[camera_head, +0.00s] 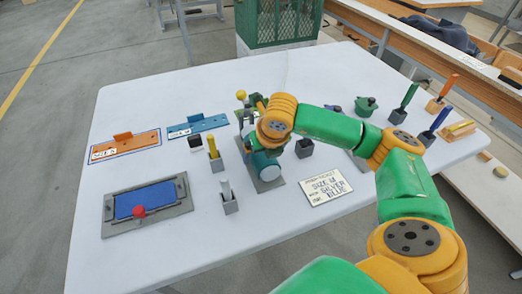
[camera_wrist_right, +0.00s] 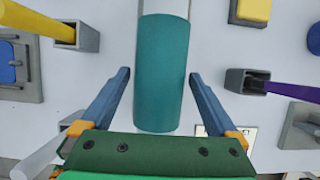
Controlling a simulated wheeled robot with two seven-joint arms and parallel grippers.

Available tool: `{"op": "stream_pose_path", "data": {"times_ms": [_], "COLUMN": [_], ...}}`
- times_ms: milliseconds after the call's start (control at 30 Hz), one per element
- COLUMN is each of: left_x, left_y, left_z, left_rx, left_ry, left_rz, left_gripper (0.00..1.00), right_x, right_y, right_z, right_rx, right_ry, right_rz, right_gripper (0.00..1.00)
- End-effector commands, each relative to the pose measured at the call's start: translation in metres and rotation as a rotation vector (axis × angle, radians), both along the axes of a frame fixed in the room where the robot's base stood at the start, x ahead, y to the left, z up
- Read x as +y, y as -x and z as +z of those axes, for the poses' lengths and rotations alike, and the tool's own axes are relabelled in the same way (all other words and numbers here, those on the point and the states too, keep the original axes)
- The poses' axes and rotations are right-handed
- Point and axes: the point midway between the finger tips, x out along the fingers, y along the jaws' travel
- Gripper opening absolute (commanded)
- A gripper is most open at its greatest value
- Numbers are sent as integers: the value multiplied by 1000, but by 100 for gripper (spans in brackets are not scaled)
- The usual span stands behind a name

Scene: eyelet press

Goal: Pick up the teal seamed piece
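The teal seamed piece (camera_wrist_right: 162,70) is a smooth rounded teal form, seen large in the middle of the right wrist view. Pale grey parts show above it. In the head view it appears as a teal patch (camera_head: 265,165) at the press, partly covered by my right arm. My right gripper (camera_wrist_right: 158,76) is open, with one blue finger on each side of the piece and a visible gap on both sides. Whether the fingers are level with the piece is hard to tell. No seam can be made out. My left gripper is not in view.
A yellow tool in a grey holder (camera_head: 214,163) and a silver one in another holder (camera_head: 229,205) stand to the left. A dark holder (camera_head: 304,149) and a lettered card (camera_head: 325,187) are to the right. A blue pad in a grey frame (camera_head: 145,200) lies at the front left.

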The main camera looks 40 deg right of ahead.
Motion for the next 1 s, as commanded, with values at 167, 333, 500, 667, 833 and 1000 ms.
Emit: {"op": "stream_pose_path", "data": {"times_ms": [167, 333, 500, 667, 833, 1000], "left_x": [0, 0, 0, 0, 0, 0], "left_y": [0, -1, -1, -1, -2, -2], "left_z": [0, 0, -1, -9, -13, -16], "left_rx": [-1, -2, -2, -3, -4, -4], "left_ry": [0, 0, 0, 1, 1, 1], "left_rz": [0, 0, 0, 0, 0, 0], "left_gripper": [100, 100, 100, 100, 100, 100], "right_x": [0, 0, 0, 1, 6, 16], "right_y": [0, 0, 0, -1, 22, 70], "right_z": [0, 0, 2, 19, 59, 101], "right_rx": [0, 0, -1, -6, -9, -10], "right_ry": [-1, -1, -2, -3, 0, 6], "right_rz": [0, 0, 0, 0, 4, 5], "right_gripper": [43, 24, 24, 24, 24, 24]}}
